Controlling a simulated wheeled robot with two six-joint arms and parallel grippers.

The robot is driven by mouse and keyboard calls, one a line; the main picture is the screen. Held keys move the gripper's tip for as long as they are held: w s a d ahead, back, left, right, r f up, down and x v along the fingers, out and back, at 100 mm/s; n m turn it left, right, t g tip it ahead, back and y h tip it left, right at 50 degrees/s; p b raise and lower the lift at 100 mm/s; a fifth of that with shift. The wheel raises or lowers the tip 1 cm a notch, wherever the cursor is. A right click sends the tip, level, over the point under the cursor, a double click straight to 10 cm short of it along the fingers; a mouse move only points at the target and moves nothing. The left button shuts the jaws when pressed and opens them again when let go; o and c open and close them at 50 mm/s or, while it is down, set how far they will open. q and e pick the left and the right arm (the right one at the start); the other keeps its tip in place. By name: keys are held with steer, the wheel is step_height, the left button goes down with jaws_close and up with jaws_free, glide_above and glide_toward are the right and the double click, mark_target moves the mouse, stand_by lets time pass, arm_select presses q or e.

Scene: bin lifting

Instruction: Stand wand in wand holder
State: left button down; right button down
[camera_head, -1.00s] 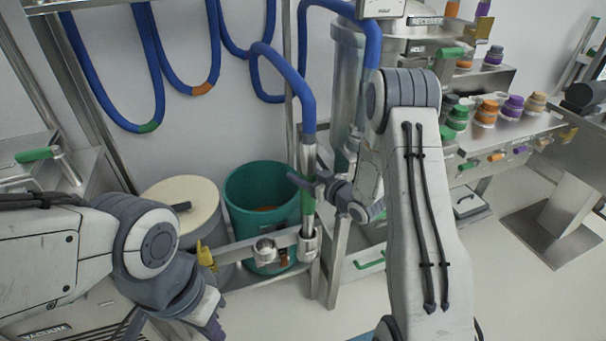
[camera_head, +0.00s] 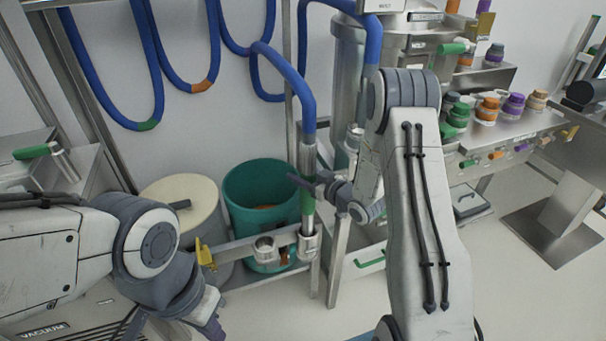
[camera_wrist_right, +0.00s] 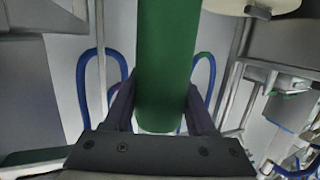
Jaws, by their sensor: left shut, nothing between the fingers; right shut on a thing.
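The wand (camera_head: 308,155) is an upright metal tube with a green band, joined at its top to a blue hose. My right gripper (camera_head: 303,184) is shut around the green band, which fills the space between the fingers in the right wrist view (camera_wrist_right: 165,60). The wand holder (camera_head: 285,246) is a metal bar with ring cups in front of the teal bin. The wand's lower end meets the right-hand ring; how deep it sits is hidden. The left-hand ring looks empty. My left gripper (camera_head: 212,325) is shut and empty at the bottom left, partly cut off by the frame.
A teal bin (camera_head: 240,195) and a drum with a cream lid (camera_head: 182,203) stand behind the holder. Blue hoses (camera_head: 150,60) hang on the wall. A shelf with coloured jars (camera_head: 487,112) is at the right. The floor (camera_head: 500,290) at front right is clear.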

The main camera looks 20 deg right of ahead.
steer(key=shift+f, duration=0.1)
stand_by(0.3)
steer(key=shift+c, duration=0.7)
jaws_free()
steer(key=shift+s, duration=0.1)
steer(key=b+v, duration=0.1)
steer(key=v, duration=0.9)
steer(key=shift+s, duration=0.1)
